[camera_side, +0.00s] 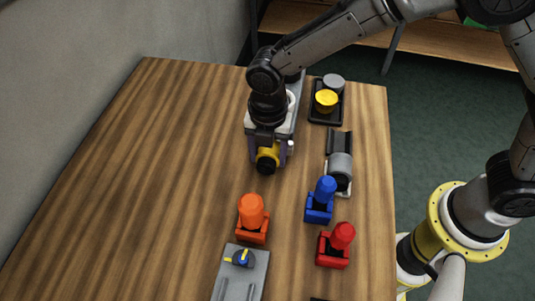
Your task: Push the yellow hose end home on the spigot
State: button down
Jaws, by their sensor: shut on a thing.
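My gripper (267,152) is low over the middle of the wooden table, pointing down. It is shut on the yellow hose end (267,159), which shows as a short yellow ring with a dark round opening facing the camera. A grey block (298,103) stands right behind my gripper and is partly hidden by it. A small pale stub (290,148) shows just right of the yellow piece. I cannot tell whether this is the spigot, or whether the hose end touches or sits on a spigot, as my gripper covers that spot.
A black tray (314,115) holds a yellow cup (327,99) and a grey round piece (333,83). A grey cylinder (340,168) lies on a stand. Orange (251,212), blue (323,190) and red (342,236) pieces sit in holders near a grey valve plate (240,273). The table's left is clear.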

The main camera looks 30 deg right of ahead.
jog(key=shift+w+d, duration=0.15)
jog(key=shift+w, duration=0.05)
jog(key=shift+c, duration=0.2)
grip_release()
jog(key=shift+r, duration=0.1)
